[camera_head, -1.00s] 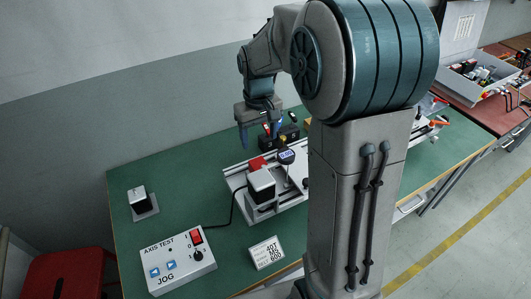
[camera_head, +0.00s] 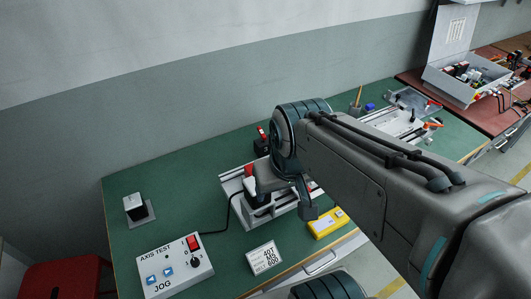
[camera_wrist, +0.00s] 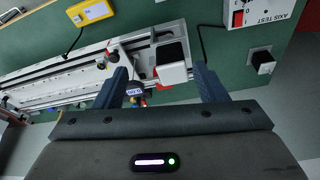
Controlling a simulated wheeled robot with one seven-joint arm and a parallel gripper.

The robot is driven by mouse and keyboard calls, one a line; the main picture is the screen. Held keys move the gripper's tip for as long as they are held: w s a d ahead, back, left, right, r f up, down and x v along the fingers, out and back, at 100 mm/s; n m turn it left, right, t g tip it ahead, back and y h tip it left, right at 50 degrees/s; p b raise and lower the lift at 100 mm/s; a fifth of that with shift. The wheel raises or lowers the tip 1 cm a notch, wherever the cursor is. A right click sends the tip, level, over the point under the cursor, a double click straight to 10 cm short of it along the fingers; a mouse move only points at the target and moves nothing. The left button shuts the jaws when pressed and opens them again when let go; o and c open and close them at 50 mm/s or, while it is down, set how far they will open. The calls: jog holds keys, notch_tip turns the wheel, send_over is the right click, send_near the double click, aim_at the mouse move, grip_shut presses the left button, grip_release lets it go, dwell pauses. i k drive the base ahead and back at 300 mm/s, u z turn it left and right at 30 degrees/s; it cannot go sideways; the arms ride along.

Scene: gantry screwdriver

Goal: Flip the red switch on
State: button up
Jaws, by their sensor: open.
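The red switch (camera_head: 194,242) is on the top face of the white AXIS TEST box (camera_head: 152,284) at the front left of the green bench. It is too small to tell which way it is tipped. In the wrist view the switch (camera_wrist: 238,18) shows at the top right, on the partly cut-off box (camera_wrist: 265,12). My gripper (camera_wrist: 162,82) is open and empty, its two dark fingers apart. It is over the gantry area, away from the switch. In the head view my arm partly hides the gripper and the gantry.
The gantry axis (camera_head: 235,186) with its rails lies right of the box, joined by a black cable (camera_head: 228,215). A label card (camera_head: 264,257) and a yellow device (camera_head: 328,223) are near the front edge. A black-and-white block (camera_head: 134,206) stands at the left. Bench around the box is clear.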

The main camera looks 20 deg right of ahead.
aim_at(191, 240)
jog(key=k, duration=1.25)
jog(key=u, duration=0.45)
jog(key=i, duration=0.9)
jog(key=u, duration=0.15)
